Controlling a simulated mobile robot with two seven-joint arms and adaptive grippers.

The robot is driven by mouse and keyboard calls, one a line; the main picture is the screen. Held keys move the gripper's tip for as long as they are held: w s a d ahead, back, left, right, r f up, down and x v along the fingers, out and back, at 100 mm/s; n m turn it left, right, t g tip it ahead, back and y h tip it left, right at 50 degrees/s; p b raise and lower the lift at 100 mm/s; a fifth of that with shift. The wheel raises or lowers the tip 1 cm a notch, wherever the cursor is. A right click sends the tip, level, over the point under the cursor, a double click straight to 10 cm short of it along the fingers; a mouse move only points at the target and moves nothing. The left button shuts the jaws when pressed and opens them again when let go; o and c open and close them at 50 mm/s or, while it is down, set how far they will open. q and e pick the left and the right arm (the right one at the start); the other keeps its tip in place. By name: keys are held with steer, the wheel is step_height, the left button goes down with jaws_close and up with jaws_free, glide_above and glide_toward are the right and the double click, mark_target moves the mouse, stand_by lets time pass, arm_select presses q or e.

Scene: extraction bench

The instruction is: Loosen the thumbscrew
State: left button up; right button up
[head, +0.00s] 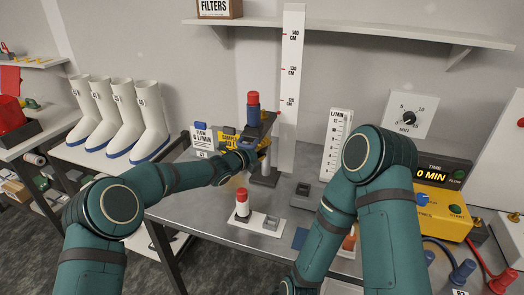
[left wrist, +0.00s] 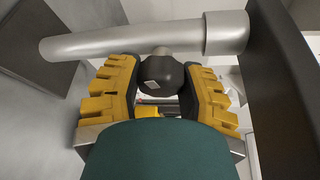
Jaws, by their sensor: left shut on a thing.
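The thumbscrew (left wrist: 162,76) is a round black knob with a small white mark, close up in the left wrist view. My left gripper (left wrist: 165,85) has its yellow fingers on either side of the knob and is shut on it. A grey metal cylinder (left wrist: 130,42) runs crosswise just beyond the knob. In the head view my left gripper (head: 261,151) is at the stand with the dark bracket (head: 262,127), and the thumbscrew is hidden there. A blue cylinder with a red top (head: 253,104) sits upright on that bracket. My right gripper is out of frame.
A tall white height scale (head: 291,85) stands behind the bracket. A red-and-white cylinder (head: 242,204) stands on a white plate in front. A yellow timer box (head: 443,208) reads 0 MIN at right. White boots (head: 149,120) stand on the left bench.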

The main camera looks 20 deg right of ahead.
arm_select(q)
steer(key=shift+r, duration=0.15)
steer(key=o, duration=1.2)
steer(key=v, duration=1.2)
